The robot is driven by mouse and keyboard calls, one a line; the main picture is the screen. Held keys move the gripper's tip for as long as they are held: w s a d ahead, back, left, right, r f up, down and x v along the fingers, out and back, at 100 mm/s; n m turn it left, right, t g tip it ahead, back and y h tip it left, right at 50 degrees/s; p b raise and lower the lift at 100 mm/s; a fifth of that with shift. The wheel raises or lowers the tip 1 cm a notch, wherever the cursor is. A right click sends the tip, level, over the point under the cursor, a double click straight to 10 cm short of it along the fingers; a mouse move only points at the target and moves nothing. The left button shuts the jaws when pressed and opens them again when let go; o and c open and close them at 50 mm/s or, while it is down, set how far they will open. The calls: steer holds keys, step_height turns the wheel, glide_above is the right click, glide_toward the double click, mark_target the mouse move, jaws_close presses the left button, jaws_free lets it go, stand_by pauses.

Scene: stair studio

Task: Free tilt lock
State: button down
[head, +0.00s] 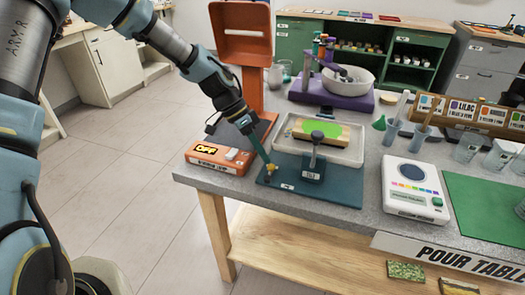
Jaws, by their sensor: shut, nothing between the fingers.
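A dark teal base plate (330,205) lies at the front left of the table. On it stands a dark block (313,167) with an upright lever topped by a dark round knob (317,136). A small orange-yellow piece (271,171) sits at the plate's left side; I cannot tell whether it is the tilt lock. My gripper (268,163) reaches down from the upper left with its fingers shut and empty. Its tips are at or just above the orange-yellow piece, and I cannot tell if they touch. The labels on the plate are too small to read.
Behind the plate is a pale tray (346,155) with a green-topped board. An orange box marked OFF (218,158) stands left, below an orange stand (252,85). A white scale (414,205) and a green mat (485,218) lie right. Beakers and a purple mixer stand farther back.

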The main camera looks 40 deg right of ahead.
steer(key=shift+s+d+b, duration=0.2)
steer(key=shift+d+b, duration=0.1)
steer(key=shift+d, duration=0.1)
steer(key=shift+w+a, duration=0.1)
steer(key=shift+a, duration=0.15)
steer(key=shift+w+a, duration=0.25)
steer(key=shift+a, duration=0.3)
stand_by(0.3)
